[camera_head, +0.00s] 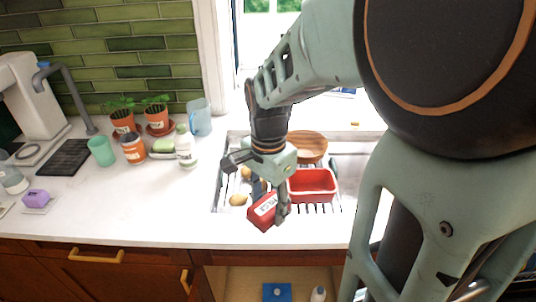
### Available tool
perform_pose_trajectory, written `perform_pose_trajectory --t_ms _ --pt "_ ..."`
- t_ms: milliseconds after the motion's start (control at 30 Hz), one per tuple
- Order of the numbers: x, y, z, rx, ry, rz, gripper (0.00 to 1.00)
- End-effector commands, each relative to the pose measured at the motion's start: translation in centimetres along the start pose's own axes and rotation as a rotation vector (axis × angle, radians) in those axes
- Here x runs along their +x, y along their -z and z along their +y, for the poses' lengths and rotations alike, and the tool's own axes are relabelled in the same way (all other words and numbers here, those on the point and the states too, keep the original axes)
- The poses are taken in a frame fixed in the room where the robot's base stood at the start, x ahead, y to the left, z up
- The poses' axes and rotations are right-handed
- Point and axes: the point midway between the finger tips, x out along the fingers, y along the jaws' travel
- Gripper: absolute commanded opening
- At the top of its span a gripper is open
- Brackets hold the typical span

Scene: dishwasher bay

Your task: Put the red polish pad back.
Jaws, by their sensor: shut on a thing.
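The red polish pad (261,213) is a red block with a white label on its face. It is tilted in my gripper (274,204), above the front edge of the sink rack. One finger shows against the right side of the pad. The other finger is mostly hidden. The wording on the label is too small to read surely.
A red tub (328,182) and a wooden bowl (311,147) stand at the sink rack (330,208), with yellowish round items (238,200) left. A purple block (35,196), green cup (102,151) and bottles (185,150) stand left. The counter (130,205) between is clear.

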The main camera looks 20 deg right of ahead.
Motion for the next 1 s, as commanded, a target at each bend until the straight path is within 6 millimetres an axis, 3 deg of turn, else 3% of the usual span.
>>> perform_pose_trajectory --t_ms 200,400,767,1000 --pt "2.3 5.1 2.4 0.008 -0.004 -0.003 0.18" --pt "5.9 8.2 3.9 0.003 -0.005 -0.004 0.18" --pt "8.8 10.4 4.9 0.000 -0.002 -0.002 0.18" --pt "11.7 10.4 4.8 -0.002 -0.001 -0.001 0.18"
